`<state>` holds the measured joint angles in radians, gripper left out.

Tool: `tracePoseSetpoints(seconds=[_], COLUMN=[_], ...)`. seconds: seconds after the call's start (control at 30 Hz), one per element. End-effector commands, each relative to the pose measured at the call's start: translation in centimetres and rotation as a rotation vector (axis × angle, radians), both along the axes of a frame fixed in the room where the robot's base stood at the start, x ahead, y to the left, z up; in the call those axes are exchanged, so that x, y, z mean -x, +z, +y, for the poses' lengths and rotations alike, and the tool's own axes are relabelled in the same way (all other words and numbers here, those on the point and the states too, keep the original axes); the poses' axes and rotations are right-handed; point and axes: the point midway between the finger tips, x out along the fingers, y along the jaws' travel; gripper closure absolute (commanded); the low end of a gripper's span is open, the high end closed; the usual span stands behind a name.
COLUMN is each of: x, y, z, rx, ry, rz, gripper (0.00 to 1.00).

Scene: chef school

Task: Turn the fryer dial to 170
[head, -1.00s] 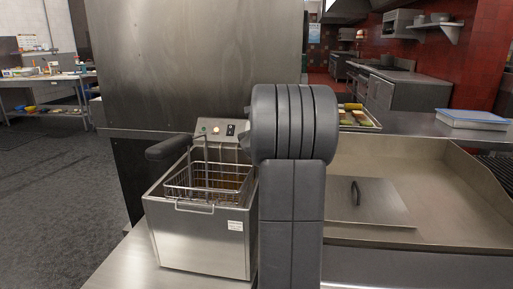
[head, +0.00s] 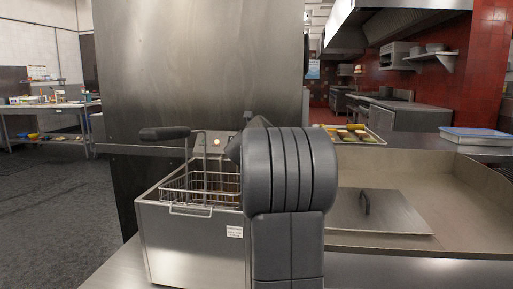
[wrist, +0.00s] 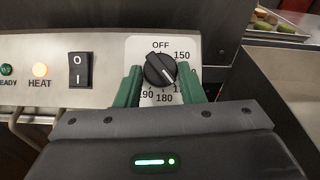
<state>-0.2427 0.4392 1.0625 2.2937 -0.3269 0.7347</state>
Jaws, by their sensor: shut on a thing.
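The fryer dial (wrist: 158,66) is a round black knob on a pale scale plate in the wrist view. OFF is at the top, 150 at upper right, 180 at the bottom and 190 at lower left. Its white pointer line slants to the lower right, toward a label partly hidden by a finger. My gripper (wrist: 160,80) has green fingers on either side of the knob and is shut on it. In the head view the steel fryer (head: 190,245) stands on the counter; my arm hides the dial and fingers there.
A black rocker switch (wrist: 80,70) and a lit orange HEAT lamp (wrist: 40,70) sit left of the dial. The wire basket (head: 190,210) hangs in the fryer, its black handle (head: 164,133) raised. A tray of food (head: 350,134) lies behind at right.

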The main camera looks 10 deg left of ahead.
Motion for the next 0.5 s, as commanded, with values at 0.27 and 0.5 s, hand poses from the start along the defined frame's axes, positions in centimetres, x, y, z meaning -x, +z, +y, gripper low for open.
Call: tracePoseSetpoints(seconds=[0.27, 0.5], x=[0.01, 0.01], y=[-0.09, -0.1], z=[0.01, 0.01], rx=[-0.005, -0.005], ry=[-0.006, -0.006], rz=[0.001, 0.001], gripper=[0.88, 0.59])
